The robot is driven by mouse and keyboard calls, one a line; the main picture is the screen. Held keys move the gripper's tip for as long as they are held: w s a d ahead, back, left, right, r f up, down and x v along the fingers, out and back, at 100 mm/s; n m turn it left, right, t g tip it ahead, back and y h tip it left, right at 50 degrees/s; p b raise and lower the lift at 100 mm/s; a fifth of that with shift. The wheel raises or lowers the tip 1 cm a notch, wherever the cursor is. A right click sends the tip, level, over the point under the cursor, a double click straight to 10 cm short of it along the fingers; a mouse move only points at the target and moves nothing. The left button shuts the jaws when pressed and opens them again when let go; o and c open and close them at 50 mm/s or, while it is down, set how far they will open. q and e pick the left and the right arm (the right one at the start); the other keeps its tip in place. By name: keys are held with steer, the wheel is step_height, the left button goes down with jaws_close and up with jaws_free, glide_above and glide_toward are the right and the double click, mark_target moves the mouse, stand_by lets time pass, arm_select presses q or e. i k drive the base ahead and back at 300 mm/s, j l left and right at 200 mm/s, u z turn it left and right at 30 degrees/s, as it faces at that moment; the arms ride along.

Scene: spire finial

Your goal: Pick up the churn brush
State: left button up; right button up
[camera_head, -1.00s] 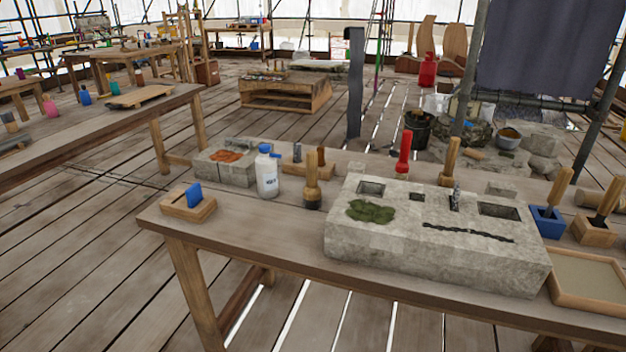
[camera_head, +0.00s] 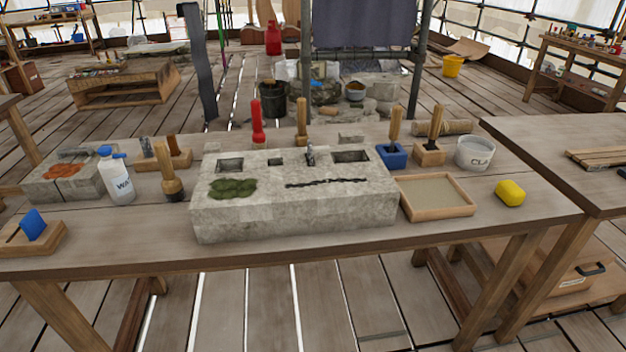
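No label marks the churn brush, and I cannot tell for certain which tool it is. An upright wooden-handled tool with a dark lower end (camera_head: 172,178) stands left of the stone block. Two more wooden handles stand at the right: one (camera_head: 395,122) in a blue holder (camera_head: 393,156), one (camera_head: 436,121) in a wooden holder (camera_head: 429,154). Their lower ends are hidden. Another wooden handle (camera_head: 302,116) rises behind the block, its foot hidden. Neither of my grippers is in view.
The stone block (camera_head: 300,212) with sockets and moss fills the table's middle. A water bottle (camera_head: 116,178), red tool (camera_head: 257,122), shallow tray (camera_head: 435,197), white tub (camera_head: 475,153) and yellow sponge (camera_head: 510,193) surround it. A second table (camera_head: 560,150) adjoins at right.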

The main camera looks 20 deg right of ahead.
mark_target(171, 185)
steer(key=i+j, duration=0.1)
steer(key=j, duration=0.3)
steer(key=i+j, duration=0.15)
steer(key=j, duration=0.2)
steer(key=i+j+z, duration=0.1)
steer(key=j, duration=0.3)
steer(key=i+j, duration=0.1)
steer(key=j, duration=0.3)
steer(key=i+j, duration=0.1)
steer(key=j, duration=0.25)
